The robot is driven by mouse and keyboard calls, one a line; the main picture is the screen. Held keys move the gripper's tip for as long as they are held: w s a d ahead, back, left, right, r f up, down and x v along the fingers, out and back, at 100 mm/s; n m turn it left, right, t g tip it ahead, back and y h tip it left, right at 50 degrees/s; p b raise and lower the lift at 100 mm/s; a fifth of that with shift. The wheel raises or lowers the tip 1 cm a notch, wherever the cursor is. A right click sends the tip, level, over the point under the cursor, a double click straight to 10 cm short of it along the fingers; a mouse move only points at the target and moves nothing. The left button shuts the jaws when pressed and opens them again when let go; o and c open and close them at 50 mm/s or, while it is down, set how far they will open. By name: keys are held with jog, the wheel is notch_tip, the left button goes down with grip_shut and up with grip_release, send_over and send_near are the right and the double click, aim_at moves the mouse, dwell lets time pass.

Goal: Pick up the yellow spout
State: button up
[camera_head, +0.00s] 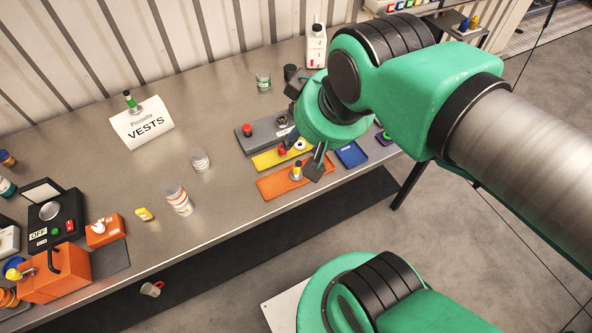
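A small upright piece with a yellow top and a pale lower part, seemingly the yellow spout (296,170), stands on the orange tray (275,186) near the table's front edge. My gripper (313,168) is at the end of the green arm, low over the right end of that tray and close beside the spout. Contact between them cannot be made out. My wrist hides most of the gripper, so its opening is unclear.
A yellow tray (268,160), a grey tray (262,136) with a red knob, and a blue tray (351,155) lie close around. A white bottle (316,47) stands behind. Jars (177,198), a VESTS sign (142,122) and orange equipment (58,274) are left.

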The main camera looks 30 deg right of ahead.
jog(key=shift+w, duration=0.15)
jog(key=m+g+p, duration=0.3)
jog(key=g, duration=0.3)
send_over(296, 168)
notch_tip(296, 168, down, 22)
jog(key=shift+w+d+f, duration=0.2)
jog(key=shift+w, duration=0.25)
jog(key=shift+f, duration=0.1)
jog(key=shift+f+b, duration=0.65)
jog(key=shift+f, duration=3.55)
